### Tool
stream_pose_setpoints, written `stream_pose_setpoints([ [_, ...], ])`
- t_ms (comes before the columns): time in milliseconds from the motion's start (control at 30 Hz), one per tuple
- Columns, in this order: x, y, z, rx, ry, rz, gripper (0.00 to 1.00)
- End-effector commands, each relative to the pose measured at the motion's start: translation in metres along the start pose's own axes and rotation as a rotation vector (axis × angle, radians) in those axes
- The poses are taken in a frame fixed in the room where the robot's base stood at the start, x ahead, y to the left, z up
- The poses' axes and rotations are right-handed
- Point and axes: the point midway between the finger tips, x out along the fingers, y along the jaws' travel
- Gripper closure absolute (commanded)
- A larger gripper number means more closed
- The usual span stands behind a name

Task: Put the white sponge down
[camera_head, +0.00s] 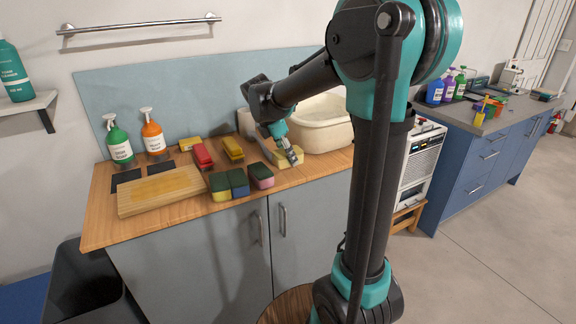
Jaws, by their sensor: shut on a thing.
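My gripper (291,156) points down over the right part of the wooden counter, in front of the white basin. It is shut on a pale cream sponge (280,161), which I take as the white sponge. The fingers cover part of the sponge. It is at or just above the counter top (198,206); I cannot tell whether it touches the wood.
Several coloured sponges, among them a pink one (262,177) and a red one (203,156), lie left of my gripper. A cutting board (160,191) lies further left, with green (118,144) and orange (153,137) bottles behind. The white basin (322,130) stands close behind right.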

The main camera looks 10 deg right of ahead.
Motion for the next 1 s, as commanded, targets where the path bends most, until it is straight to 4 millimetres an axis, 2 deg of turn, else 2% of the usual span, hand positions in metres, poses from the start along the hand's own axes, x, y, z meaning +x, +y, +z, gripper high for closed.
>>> stream_pose_setpoints([
  [300,0.033,0.0,-0.014,0.0,0.0,0.0,0.8],
  [733,0.039,0.0,-0.016,0.0,0.0,0.0,0.8],
  [767,0.039,0.0,-0.016,0.0,0.0,0.0,0.5],
  [900,0.038,0.0,-0.016,0.0,0.0,0.0,0.33],
  [1000,0.038,0.0,-0.016,0.0,0.0,0.0,0.33],
])
